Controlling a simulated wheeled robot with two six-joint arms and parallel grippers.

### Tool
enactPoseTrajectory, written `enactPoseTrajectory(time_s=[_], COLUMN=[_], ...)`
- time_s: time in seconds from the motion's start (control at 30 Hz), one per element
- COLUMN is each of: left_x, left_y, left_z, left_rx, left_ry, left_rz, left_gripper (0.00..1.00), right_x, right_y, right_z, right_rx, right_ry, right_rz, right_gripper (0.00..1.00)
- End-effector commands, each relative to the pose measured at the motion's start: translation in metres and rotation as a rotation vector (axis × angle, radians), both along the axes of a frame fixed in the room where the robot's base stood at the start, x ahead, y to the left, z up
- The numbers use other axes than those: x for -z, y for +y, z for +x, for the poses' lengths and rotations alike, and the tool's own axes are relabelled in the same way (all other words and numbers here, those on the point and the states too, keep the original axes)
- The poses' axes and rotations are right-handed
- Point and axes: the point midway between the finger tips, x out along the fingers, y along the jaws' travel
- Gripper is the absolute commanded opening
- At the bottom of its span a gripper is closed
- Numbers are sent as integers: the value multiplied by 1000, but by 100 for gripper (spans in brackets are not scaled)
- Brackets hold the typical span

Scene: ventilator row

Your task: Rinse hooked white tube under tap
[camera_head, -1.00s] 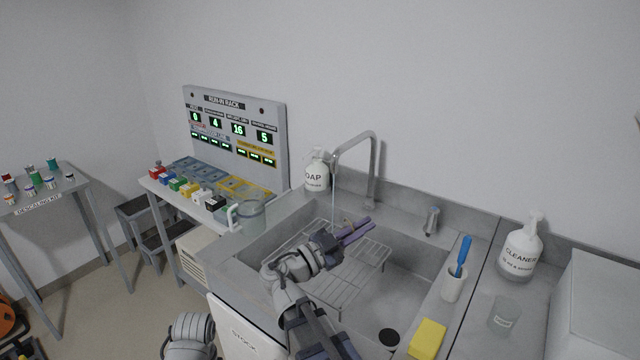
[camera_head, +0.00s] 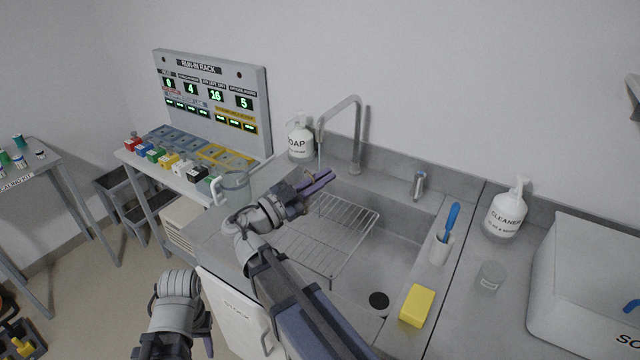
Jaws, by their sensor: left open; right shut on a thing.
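My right gripper (camera_head: 318,182) is over the left part of the sink, just below the tap's spout. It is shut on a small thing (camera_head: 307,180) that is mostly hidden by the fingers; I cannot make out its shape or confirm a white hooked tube. The tap (camera_head: 357,140) is a tall grey bent spout at the back of the sink, and a thin stream seems to fall from it close to the gripper. Its lever (camera_head: 419,186) stands to the right. My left gripper (camera_head: 206,346) is open at the bottom left, over the floor, partly cut off by the frame.
A wire rack (camera_head: 335,232) lies in the sink. A soap bottle (camera_head: 300,140) and a clear jug (camera_head: 236,186) stand left of the tap. A brush cup (camera_head: 441,250), yellow sponge (camera_head: 417,306) and cleaner bottle (camera_head: 506,212) stand right. The run-in rack (camera_head: 212,100) is further left.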

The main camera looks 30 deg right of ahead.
Motion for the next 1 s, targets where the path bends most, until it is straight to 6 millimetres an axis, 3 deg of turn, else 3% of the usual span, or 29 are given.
enactPoseTrajectory(time_s=[1.0], left_x=[19], left_y=[0], left_z=[0], left_rx=[0], left_ry=[0], left_rz=[0], left_gripper=[46], right_x=[19], right_y=[-61], right_z=[71], right_rx=[0], right_ry=[-1], right_rz=[-1], right_gripper=[0])
